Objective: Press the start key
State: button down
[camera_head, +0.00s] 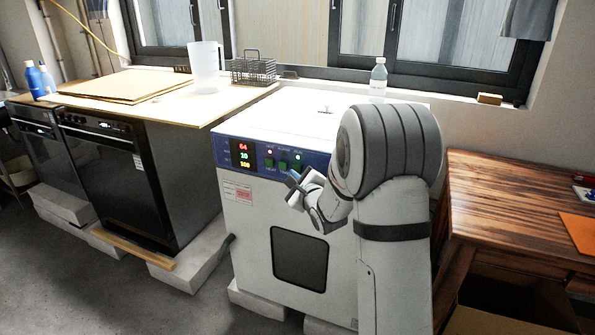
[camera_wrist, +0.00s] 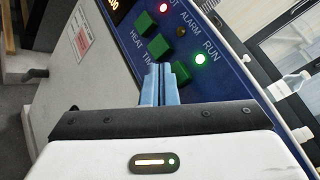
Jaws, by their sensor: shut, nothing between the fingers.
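The oven's blue control panel (camera_head: 262,158) carries a row of green keys. In the wrist view the first key (camera_wrist: 145,23) is by the label HEAT, and the second key (camera_wrist: 161,45) is by a partly covered label starting TIM. The third key, probably the start key (camera_wrist: 183,72), is at the right end below the RUN lamp; its label is hidden. My gripper (camera_wrist: 160,76) is shut and empty, its blue fingertips in front of the panel beside the third key. I cannot tell whether they touch it. My gripper (camera_head: 292,180) also shows before the panel in the head view.
The RUN lamp (camera_wrist: 200,58) is lit green and the HOT lamp (camera_wrist: 163,7) red; the ALARM lamp (camera_wrist: 180,31) looks dim. The display (camera_head: 243,155) shows lit figures. A bottle (camera_head: 378,77) stands behind the oven top. A wooden table (camera_head: 500,205) stands to the right.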

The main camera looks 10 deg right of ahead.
jog(key=shift+s+a, duration=0.1)
jog(key=shift+s+a+b, duration=0.3)
jog(key=shift+s+a, duration=0.4)
jog(key=shift+s, duration=0.3)
jog(key=shift+s+a+b, duration=0.25)
jog(key=shift+s+a, duration=0.45)
jog(key=shift+s, duration=0.25)
jog(key=s+r+n+g+h+p, duration=0.1)
jog(key=s+r+n+g+p, duration=0.3)
jog(key=s+n, duration=0.4)
jog(key=s+r+n+g+h+p, duration=0.1)
jog(key=s+r+n+g+p, duration=0.4)
jog(key=s, duration=1)
jog(key=s+r+n+g+h+p, duration=0.1)
jog(key=s+r+n+g+p, duration=0.4)
jog(key=s+r+n+p, duration=0.2)
jog(key=s+n+p, duration=0.2)
jog(key=s+n, duration=0.2)
jog(key=s, duration=0.1)
jog(key=shift+s+d+r, duration=0.3)
jog(key=shift+d+r, duration=0.05)
jog(key=shift+r, duration=0.05)
